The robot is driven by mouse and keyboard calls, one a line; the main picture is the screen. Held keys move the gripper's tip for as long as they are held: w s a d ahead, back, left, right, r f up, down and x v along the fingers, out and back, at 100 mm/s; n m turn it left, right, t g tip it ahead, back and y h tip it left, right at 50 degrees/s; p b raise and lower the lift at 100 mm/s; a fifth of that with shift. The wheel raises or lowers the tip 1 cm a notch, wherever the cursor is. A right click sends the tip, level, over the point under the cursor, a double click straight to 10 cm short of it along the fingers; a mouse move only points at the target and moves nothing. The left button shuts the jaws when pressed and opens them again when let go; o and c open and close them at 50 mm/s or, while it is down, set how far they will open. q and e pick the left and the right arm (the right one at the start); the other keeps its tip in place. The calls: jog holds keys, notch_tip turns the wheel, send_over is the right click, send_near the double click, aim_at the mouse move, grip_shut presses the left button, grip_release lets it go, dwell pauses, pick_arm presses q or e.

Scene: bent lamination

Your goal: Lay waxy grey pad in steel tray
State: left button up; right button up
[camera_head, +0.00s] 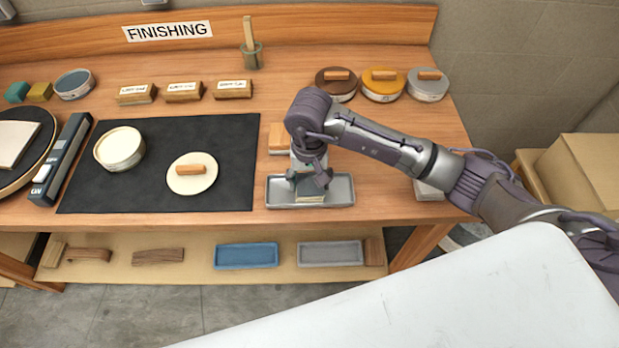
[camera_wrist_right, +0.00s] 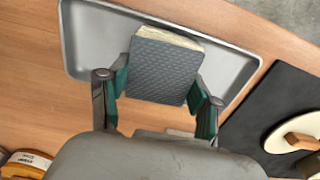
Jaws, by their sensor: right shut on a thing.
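The steel tray (camera_head: 340,190) lies near the front edge of the wooden bench, right of the black mat. In the right wrist view the tray (camera_wrist_right: 85,45) spreads behind the pad. My right gripper (camera_head: 311,189) is over the tray, pointing down. In the right wrist view my right gripper (camera_wrist_right: 158,92) is shut on the grey pad (camera_wrist_right: 163,70), a block with a textured grey face and a pale edge. The pad (camera_head: 310,199) is low over the tray; I cannot tell whether it touches the tray floor. My left gripper is not in view.
A black mat (camera_head: 225,140) with a round pot (camera_head: 119,148) and a lid (camera_head: 192,174) lies left of the tray. Tins with wooden handles, such as the orange one (camera_head: 384,85), stand behind. Labelled blocks (camera_head: 184,92) line the back. A lower shelf holds a blue tray (camera_head: 247,255).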

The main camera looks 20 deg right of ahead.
aim_at(309, 181)
jog(key=shift+f, duration=0.2)
jog(key=o, duration=1)
jog(key=shift+r, duration=0.1)
jog(key=shift+r, duration=0.2)
jog(key=shift+w+r, duration=0.1)
jog(key=shift+r, duration=0.3)
notch_tip(309, 181, up, 11)
jog(key=b, duration=0.3)
jog(key=shift+b, duration=0.3)
